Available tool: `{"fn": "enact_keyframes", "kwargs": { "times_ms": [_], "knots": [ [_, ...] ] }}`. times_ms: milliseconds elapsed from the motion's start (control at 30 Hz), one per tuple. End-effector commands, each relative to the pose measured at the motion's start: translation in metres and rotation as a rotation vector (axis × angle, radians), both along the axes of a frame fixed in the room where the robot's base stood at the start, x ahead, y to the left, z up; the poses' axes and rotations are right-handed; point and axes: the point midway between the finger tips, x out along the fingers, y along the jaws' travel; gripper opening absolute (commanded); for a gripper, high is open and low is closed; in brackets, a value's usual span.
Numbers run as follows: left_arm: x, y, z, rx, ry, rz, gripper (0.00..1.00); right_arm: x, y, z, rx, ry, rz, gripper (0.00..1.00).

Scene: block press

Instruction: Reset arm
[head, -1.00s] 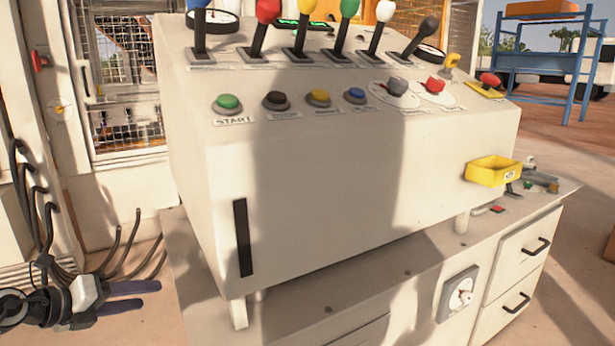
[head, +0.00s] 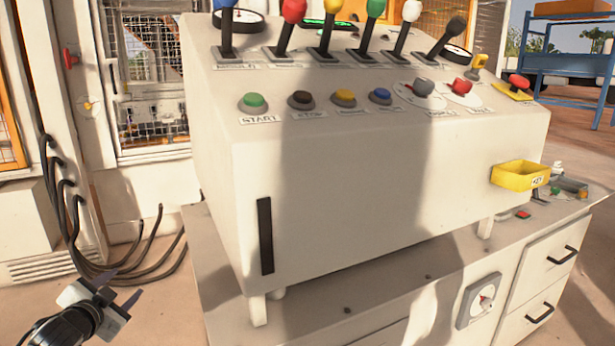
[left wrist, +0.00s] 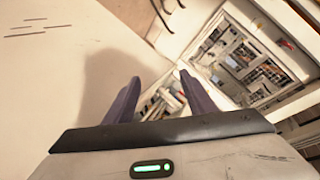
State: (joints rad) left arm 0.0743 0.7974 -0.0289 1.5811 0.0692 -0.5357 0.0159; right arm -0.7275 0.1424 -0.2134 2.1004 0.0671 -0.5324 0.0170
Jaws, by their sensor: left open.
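My left gripper (head: 122,284) is at the lower left of the head view, in front of the black cables and left of the control console (head: 340,190). Its two dark fingers are apart with nothing between them. In the left wrist view the open fingers (left wrist: 155,98) point toward a pale wall and a slanted, caged opening. The gripper touches nothing that I can see. My right gripper is not in the head view.
The console carries several coloured levers and a row of buttons, with the green START button (head: 253,101) at left. A yellow bin (head: 520,176) hangs on its right side. Black cables (head: 75,225) run down the left wall. Floor space lies left of the cabinet.

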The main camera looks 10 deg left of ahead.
Motion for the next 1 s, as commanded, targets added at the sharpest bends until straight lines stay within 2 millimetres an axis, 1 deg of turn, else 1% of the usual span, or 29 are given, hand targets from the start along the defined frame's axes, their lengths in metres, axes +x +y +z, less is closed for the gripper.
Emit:
{"fn": "enact_keyframes", "kwargs": {
  "times_ms": [33, 67, 100, 167, 200, 267, 300, 367, 400, 467, 500, 600, 700, 767, 900, 933, 967, 1000],
  "knots": [
    [-0.009, -0.023, -0.025, -0.032, 0.029, -0.025, 0.50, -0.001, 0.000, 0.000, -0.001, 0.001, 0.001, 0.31],
    [-0.014, -0.036, -0.039, -0.050, 0.043, -0.039, 0.50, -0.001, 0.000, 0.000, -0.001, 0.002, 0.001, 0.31],
    [-0.023, -0.055, -0.057, -0.078, 0.064, -0.059, 0.50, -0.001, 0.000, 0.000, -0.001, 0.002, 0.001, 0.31],
    [-0.039, -0.085, -0.085, -0.123, 0.098, -0.088, 0.50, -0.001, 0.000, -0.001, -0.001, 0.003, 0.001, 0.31],
    [-0.051, -0.106, -0.102, -0.157, 0.120, -0.107, 0.50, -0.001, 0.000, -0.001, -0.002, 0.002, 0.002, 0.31],
    [-0.072, -0.139, -0.128, -0.211, 0.154, -0.133, 0.50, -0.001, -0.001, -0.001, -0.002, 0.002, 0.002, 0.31],
    [-0.088, -0.161, -0.143, -0.249, 0.176, -0.148, 0.50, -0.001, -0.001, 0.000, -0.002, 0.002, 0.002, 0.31],
    [-0.112, -0.195, -0.163, -0.310, 0.209, -0.168, 0.50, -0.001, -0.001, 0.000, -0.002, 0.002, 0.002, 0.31],
    [-0.130, -0.217, -0.174, -0.352, 0.228, -0.179, 0.50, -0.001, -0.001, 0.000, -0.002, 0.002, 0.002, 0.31],
    [-0.155, -0.248, -0.186, -0.415, 0.256, -0.190, 0.50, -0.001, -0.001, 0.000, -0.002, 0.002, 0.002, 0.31],
    [-0.171, -0.267, -0.193, -0.455, 0.272, -0.195, 0.50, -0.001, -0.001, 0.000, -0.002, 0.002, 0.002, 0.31],
    [-0.206, -0.306, -0.201, -0.545, 0.304, -0.199, 0.50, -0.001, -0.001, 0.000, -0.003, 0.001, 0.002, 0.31],
    [-0.237, -0.340, -0.204, -0.629, 0.331, -0.194, 0.50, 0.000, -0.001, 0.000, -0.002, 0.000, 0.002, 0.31],
    [-0.254, -0.357, -0.203, -0.677, 0.343, -0.187, 0.50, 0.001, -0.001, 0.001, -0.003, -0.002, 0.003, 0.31],
    [-0.292, -0.395, -0.195, -0.792, 0.367, -0.157, 0.50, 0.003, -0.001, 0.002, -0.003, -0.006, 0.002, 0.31],
    [-0.297, -0.400, -0.189, -0.810, 0.369, -0.149, 0.50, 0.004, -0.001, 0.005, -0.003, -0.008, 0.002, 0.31],
    [-0.292, -0.395, -0.178, -0.793, 0.367, -0.154, 0.50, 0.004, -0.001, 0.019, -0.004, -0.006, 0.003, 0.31],
    [-0.292, -0.394, -0.172, -0.788, 0.369, -0.154, 0.50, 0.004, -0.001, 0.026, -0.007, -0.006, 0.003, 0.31]
  ]
}}
